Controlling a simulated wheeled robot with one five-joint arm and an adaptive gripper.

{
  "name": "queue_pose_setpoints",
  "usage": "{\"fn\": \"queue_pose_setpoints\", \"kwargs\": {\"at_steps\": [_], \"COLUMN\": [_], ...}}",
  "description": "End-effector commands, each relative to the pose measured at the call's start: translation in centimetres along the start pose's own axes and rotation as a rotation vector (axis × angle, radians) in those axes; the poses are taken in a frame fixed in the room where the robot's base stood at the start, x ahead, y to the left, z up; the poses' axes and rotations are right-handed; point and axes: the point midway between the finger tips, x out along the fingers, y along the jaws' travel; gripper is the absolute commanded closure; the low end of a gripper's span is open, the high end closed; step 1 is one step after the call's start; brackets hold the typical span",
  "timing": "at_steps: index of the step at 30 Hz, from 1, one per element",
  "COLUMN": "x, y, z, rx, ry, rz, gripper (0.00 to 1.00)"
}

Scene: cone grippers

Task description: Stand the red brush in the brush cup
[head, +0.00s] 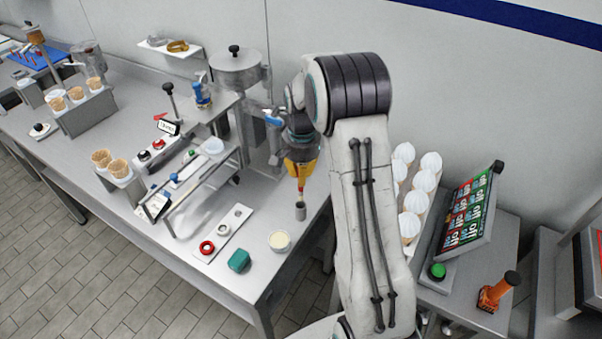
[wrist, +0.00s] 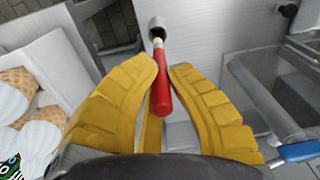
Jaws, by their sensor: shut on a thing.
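My gripper (head: 300,172) has yellow fingers and points down over the right part of the steel table. It is shut on the red brush (wrist: 160,92), which stands out between the fingers in the wrist view. The red brush (head: 299,186) hangs roughly upright, its pale end down. The brush cup (head: 300,212) is a small grey cylinder on the table, directly below my gripper. In the wrist view the brush's pale end is at the mouth of the brush cup (wrist: 157,23). I cannot tell how far it is inside.
A steel press frame (head: 200,178) stands further left. White-topped cones (head: 411,228) and a menu panel (head: 467,213) are right of my arm.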

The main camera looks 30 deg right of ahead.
Motion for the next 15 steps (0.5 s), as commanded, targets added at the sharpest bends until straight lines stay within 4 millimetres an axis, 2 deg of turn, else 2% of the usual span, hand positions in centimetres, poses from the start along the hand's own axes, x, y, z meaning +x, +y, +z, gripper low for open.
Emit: {"fn": "queue_pose_setpoints", "kwargs": {"at_steps": [1, 15], "x": [0.7, 4.0], "y": [0.0, 0.1], "z": [0.0, 0.2], "rx": [0.000, 0.000], "ry": [0.000, -0.001], "rz": [0.000, 0.001], "gripper": [1.00, 1.00]}}
